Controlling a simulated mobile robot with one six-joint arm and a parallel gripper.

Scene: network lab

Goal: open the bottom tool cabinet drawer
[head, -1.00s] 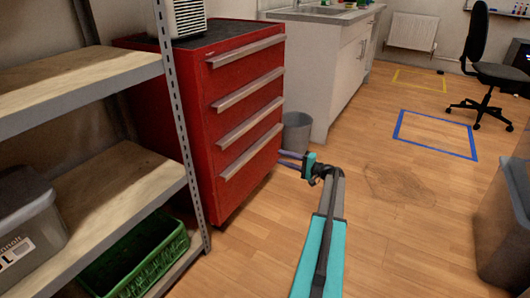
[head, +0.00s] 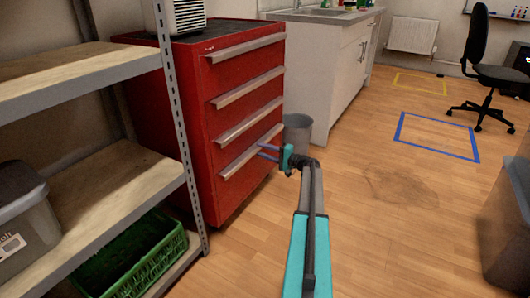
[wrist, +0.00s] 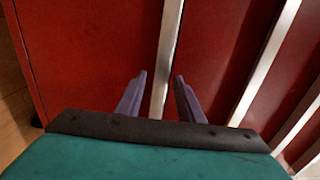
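The red tool cabinet (head: 175,100) stands at the left in the head view, with several drawers and long metal handles. All its drawers look shut. The bottom drawer (head: 240,185) has its handle (head: 236,163) along its top edge. My gripper (head: 262,151) is at the right part of this handle. In the wrist view my gripper (wrist: 158,80) is open, its two purple fingers apart on either side of a metal handle bar (wrist: 168,45). Gaps show between the fingers and the bar. Exact depth at the handle is hard to tell.
A grey metal shelf unit (head: 185,135) with a green crate (head: 135,258) stands at the near left. A grey bin (head: 298,132) stands just behind the gripper, by the white sink cabinet (head: 335,65). Wooden floor to the right is clear up to a dark grey container (head: 508,230).

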